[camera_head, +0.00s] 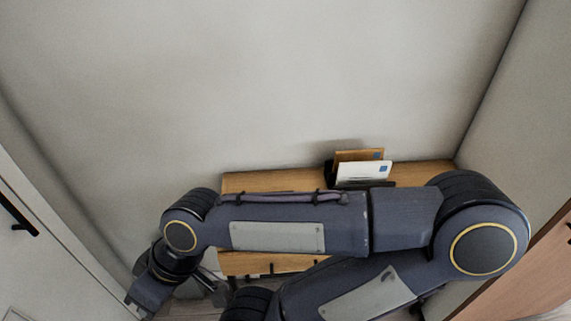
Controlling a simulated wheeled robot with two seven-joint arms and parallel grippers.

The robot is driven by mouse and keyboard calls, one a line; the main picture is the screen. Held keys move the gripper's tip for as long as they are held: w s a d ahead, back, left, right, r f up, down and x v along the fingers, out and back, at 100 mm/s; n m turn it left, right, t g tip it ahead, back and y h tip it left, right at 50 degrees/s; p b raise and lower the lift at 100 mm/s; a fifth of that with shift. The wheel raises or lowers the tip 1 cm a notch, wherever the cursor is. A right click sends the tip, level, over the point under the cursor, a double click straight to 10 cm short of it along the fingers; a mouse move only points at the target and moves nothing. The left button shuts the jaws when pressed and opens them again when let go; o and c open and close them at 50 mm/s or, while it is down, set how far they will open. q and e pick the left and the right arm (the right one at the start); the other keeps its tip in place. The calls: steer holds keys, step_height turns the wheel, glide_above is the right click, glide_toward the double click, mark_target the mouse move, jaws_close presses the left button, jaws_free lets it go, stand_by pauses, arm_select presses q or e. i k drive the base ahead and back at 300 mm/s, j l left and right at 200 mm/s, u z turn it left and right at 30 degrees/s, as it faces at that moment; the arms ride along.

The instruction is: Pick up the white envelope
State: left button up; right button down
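The white envelope (364,172) stands upright, slightly tilted, in a dark letter holder (329,173) at the back of a wooden table. It has a small blue mark near its right top corner. A brown envelope (346,156) stands right behind it. One of my arms, seemingly the right, crosses in front of the table, with its elbow at the right and its wrist at the lower left. That wrist end is far left of the envelope; I cannot make out its fingertips or whether they hold anything. My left gripper does not show.
The wooden table (265,182) stands against a plain wall; its back left top is bare, and my arm hides much of the rest. A white door with a black handle (17,214) is at the left. A wall and a wooden panel (530,270) close off the right.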

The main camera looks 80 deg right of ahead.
mark_target(365, 172)
steer(key=z, duration=3.35)
steer(key=i+j+u, duration=0.45)
steer(key=u, duration=0.3)
